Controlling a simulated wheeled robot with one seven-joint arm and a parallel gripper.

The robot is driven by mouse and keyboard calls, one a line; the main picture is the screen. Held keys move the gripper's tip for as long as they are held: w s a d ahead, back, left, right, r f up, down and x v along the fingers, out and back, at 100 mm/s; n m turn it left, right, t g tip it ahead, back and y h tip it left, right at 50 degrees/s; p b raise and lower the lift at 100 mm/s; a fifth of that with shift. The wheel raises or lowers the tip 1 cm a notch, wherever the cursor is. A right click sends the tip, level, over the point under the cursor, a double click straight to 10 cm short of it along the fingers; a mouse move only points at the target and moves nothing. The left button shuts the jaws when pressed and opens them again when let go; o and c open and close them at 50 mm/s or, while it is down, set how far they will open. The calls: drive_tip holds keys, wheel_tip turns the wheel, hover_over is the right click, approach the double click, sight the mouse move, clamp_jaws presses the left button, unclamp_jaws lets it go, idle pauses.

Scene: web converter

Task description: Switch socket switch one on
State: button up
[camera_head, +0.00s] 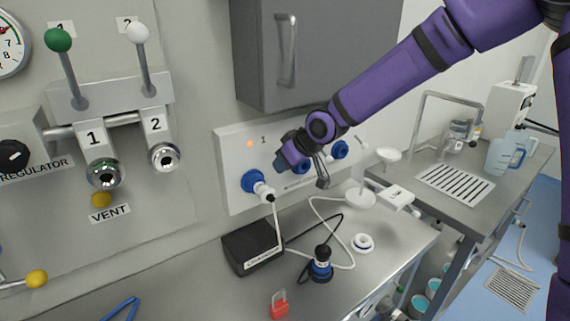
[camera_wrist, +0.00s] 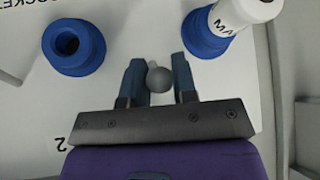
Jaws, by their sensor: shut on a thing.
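The white socket panel (camera_head: 235,208) is on the wall below the grey cabinet, with a "1" and a small orange lamp (camera_head: 250,143) at its upper left. A white plug (camera_head: 264,190) sits in the leftmost blue socket (camera_head: 251,181); the plug also shows in the wrist view (camera_wrist: 240,12). My gripper (camera_head: 284,160) is at the panel, right of that socket. In the wrist view, my gripper (camera_wrist: 157,80) is shut on a grey round switch knob (camera_wrist: 158,79), between the plugged socket and an empty blue socket (camera_wrist: 73,46). The gripper hides the knob in the head view.
A grey cabinet (camera_head: 262,60) hangs close above my arm. Below, the bench holds a black box (camera_head: 252,247), a blue-and-black plug (camera_head: 321,265), cables and a red padlock (camera_head: 279,304). Valve levers and a regulator stand at the left.

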idle(0.3)
drive_tip(key=o, duration=0.9)
drive_tip(key=shift+v, duration=5.4)
